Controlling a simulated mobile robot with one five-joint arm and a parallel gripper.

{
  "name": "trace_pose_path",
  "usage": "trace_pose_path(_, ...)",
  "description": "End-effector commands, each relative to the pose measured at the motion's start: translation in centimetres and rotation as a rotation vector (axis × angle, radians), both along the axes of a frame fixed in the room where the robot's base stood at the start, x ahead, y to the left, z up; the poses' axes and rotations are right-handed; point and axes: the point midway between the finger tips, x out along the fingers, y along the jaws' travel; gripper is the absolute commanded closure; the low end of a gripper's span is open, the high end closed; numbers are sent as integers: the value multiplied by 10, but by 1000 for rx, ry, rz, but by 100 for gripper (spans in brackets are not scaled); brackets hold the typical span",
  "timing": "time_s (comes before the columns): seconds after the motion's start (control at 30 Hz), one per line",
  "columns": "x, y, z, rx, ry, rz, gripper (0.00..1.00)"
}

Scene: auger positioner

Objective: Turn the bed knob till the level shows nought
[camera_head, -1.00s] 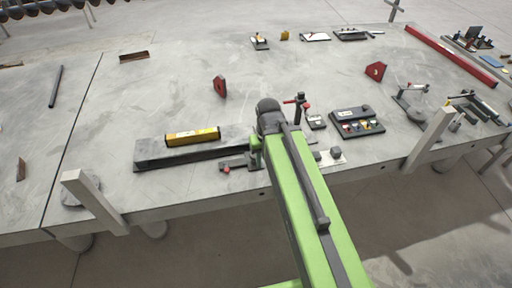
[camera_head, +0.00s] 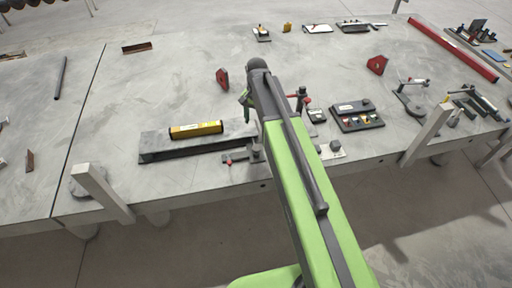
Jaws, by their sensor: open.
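A yellow and black level (camera_head: 197,130) lies on a long dark grey bed (camera_head: 165,151) near the front of the table. Its bubble is too small to read. At the bed's right end is a small dark clamp-like part with a red tip (camera_head: 229,162) and a dark block (camera_head: 257,152). A dark round knob (camera_head: 335,146) sits on a pale plate further right, near the table edge. I cannot tell which of these is the bed knob. My gripper (camera_head: 246,102) is open, beyond and above the bed's right end, partly hidden by my arm. It appears to hold nothing.
A dark box with coloured buttons (camera_head: 357,117) and a post with red handles (camera_head: 301,98) stand to the right. Red magnet-like blocks (camera_head: 222,78) (camera_head: 377,65) lie further back. Pale posts (camera_head: 102,192) (camera_head: 427,135) rise at the front edge. The table's left middle is clear.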

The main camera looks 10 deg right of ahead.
Motion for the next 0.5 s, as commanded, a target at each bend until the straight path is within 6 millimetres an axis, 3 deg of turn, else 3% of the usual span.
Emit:
trace_pose_path(0.03,0,0,-16,0,0,0,39)
trace_pose_path(0.5,0,-1,-113,0,0,0,39)
